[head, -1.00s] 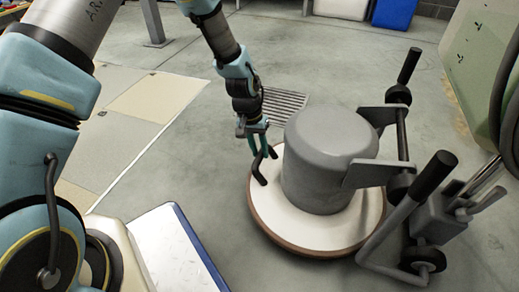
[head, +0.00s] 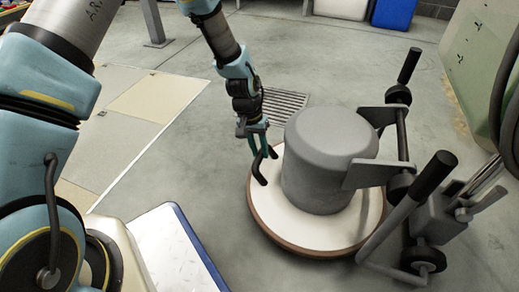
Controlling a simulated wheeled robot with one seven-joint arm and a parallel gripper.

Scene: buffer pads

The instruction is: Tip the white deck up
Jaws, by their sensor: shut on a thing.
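The white deck (head: 330,232) is the round base of a floor machine, with a brown edge, and it looks flat and level close to the floor. A grey motor housing (head: 328,160) stands on it. A dark bent handle (head: 259,168) rises at the deck's left side. My gripper (head: 261,153) comes down from above and is shut on this handle near its top. The jaws partly hide the handle's upper part. The deck's underside is hidden.
Two black-gripped bars (head: 432,178) and small wheels (head: 428,260) are on the machine's right side. A floor grate (head: 285,101) lies behind it. A white and blue panel (head: 175,250) is at the lower left. Concrete floor is clear to the left of the deck.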

